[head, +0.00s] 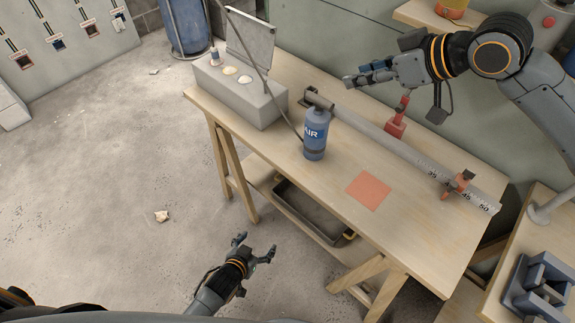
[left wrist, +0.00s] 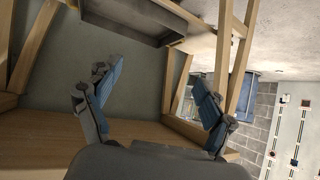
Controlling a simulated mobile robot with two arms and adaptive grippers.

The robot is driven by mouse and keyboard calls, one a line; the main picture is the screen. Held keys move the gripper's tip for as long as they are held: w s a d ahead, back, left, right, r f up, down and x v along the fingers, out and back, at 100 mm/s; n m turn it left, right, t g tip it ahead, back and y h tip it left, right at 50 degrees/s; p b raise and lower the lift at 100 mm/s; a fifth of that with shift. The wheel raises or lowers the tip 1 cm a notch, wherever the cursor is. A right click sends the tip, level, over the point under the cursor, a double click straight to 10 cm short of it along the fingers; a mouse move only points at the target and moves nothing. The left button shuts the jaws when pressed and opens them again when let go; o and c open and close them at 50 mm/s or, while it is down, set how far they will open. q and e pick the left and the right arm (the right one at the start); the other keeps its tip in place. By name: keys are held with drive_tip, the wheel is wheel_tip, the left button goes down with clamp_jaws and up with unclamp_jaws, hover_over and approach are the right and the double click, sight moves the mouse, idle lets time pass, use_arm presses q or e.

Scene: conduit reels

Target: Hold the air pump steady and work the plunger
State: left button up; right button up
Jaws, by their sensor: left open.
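The blue air pump (head: 315,136), marked "AIR", stands upright on the wooden workbench, with a dark grey handle (head: 318,98) at its top. My left gripper (head: 256,244) is open and empty, low in front of the bench and well apart from the pump. Its two spread fingers also show in the left wrist view (left wrist: 155,90), with nothing between them. My right gripper (head: 362,76) is above the back of the bench, to the right of and beyond the pump handle. It touches neither pump nor handle, and its finger gap is unclear.
A grey box with an open lid (head: 230,92) stands left of the pump. A long metal ruler (head: 400,150) with red clamps lies behind it. An orange square (head: 368,191) marks the bench top (head: 330,190). A dark tray (head: 300,215) sits below; the floor left is mostly clear.

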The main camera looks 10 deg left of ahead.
use_arm(q)
drive_tip(key=w+d+r+t+h, duration=0.1)
drive_tip(key=w+d+r+t, duration=0.15)
drive_tip(key=r, duration=0.45)
drive_tip(key=w+d+r+t+h, duration=0.1)
drive_tip(key=w+d+r, duration=0.1)
drive_tip(key=w+r, duration=0.35)
drive_tip(key=m+t+h, duration=0.1)
drive_tip(key=t+h, duration=0.2)
approach(311, 136)
drive_tip(key=x, duration=1.2)
drive_tip(key=shift+w+d, duration=0.1)
drive_tip(key=shift+w, duration=0.25)
drive_tip(key=c, duration=1.5)
drive_tip(key=shift+c, duration=0.2)
